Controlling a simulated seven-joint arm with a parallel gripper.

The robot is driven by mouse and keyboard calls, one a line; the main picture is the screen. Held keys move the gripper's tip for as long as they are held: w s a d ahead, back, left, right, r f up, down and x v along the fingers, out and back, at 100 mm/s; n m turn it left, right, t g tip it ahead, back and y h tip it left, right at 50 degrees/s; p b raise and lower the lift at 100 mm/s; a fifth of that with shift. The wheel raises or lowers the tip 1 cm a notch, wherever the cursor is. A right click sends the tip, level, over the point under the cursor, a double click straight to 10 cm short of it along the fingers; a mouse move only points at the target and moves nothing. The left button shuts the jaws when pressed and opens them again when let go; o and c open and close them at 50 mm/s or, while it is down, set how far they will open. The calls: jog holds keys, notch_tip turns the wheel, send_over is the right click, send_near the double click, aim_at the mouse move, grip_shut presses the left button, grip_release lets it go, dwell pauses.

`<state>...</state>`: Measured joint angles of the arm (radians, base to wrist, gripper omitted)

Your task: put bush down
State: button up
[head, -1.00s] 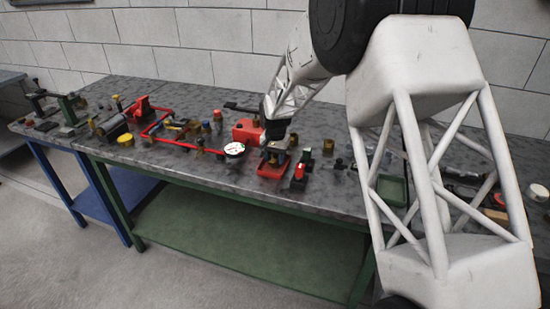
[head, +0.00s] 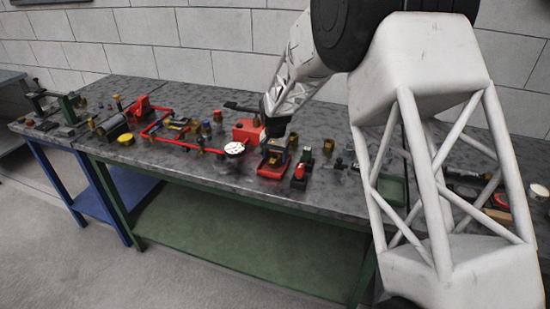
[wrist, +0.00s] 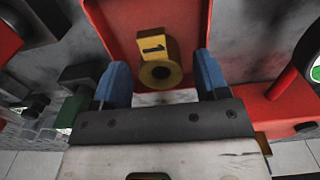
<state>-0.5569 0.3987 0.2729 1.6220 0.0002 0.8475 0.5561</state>
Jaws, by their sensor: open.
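The bush, a brass-yellow ring with a dark hole (wrist: 176,76), is in the wrist view, between and beyond my fingertips. A yellow tag marked 1 (wrist: 153,45) adjoins it. Both appear over a red tray (wrist: 113,22), which also shows in the head view (head: 266,173) near the bench's front edge. My gripper (wrist: 162,64) is open, with a blue finger on each side of the bush and visible gaps between. In the head view my gripper (head: 276,129) is small and dark, just above and behind the tray; its fingers are not clear there.
A red block (head: 247,131) stands close to the left of my gripper, and a white-faced gauge (head: 234,148) lies left of the tray. A small red-topped part (head: 299,172) is close on the right. A green tray (head: 391,190) is farther right, partly behind my arm.

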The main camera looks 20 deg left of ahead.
notch_tip(320, 180, up, 11)
dwell(0.5)
jog(key=shift+r, duration=0.1)
dwell(0.7)
jog(key=s+d+r, duration=0.5)
jog(key=d, duration=0.5)
jog(key=s+d+r+t, duration=0.1)
jog(key=s+d+r, duration=0.35)
jog(key=d, duration=0.45)
jog(key=s+d+r, duration=0.5)
jog(key=s+d, duration=0.1)
jog(key=d, duration=0.4)
jog(key=s+d+f, duration=0.1)
jog(key=s+d, duration=0.5)
jog(key=s, duration=0.4)
jog(key=s+d+f+t, duration=0.1)
jog(key=s+d, duration=0.5)
jog(key=s, duration=0.3)
jog(key=s+d+f, duration=0.1)
jog(key=s+d, duration=0.5)
jog(key=s, duration=0.4)
jog(key=shift+s+f+t, duration=0.2)
jog(key=shift+s+t, duration=0.1)
jog(key=shift+s, duration=0.05)
